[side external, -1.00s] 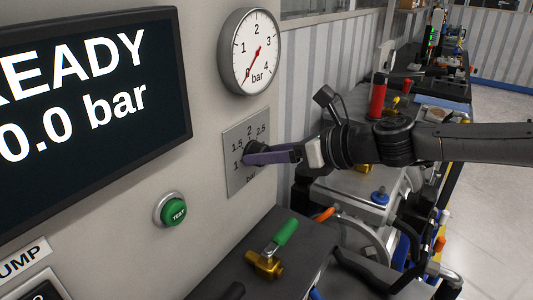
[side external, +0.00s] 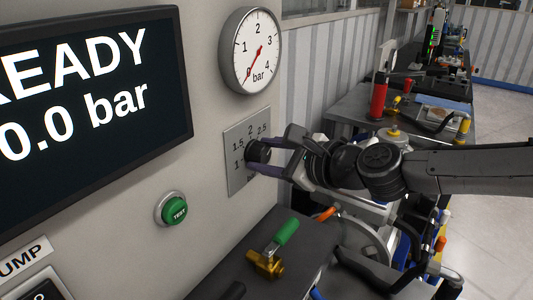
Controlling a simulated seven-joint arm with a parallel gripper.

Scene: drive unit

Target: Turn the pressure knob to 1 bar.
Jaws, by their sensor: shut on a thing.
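The black pressure knob (side external: 258,151) sits on a grey scale plate (side external: 236,180) on the wall panel. The marks 1, 1.5, 2 and 2.5 show around it; the rest of the scale is hidden by my gripper. My gripper (side external: 268,156) is shut on the knob, with one purple-grey finger above and one below it. I cannot make out the knob's pointer. The round gauge (side external: 250,52) above has its red needle at about 0. The screen (side external: 90,100) shows "READY" and "0.0 bar", its left part cut off.
A brass valve with a green handle (side external: 275,248) lies on the dark bench below. A cluttered bench with a red cylinder (side external: 379,96) stands behind my arm.

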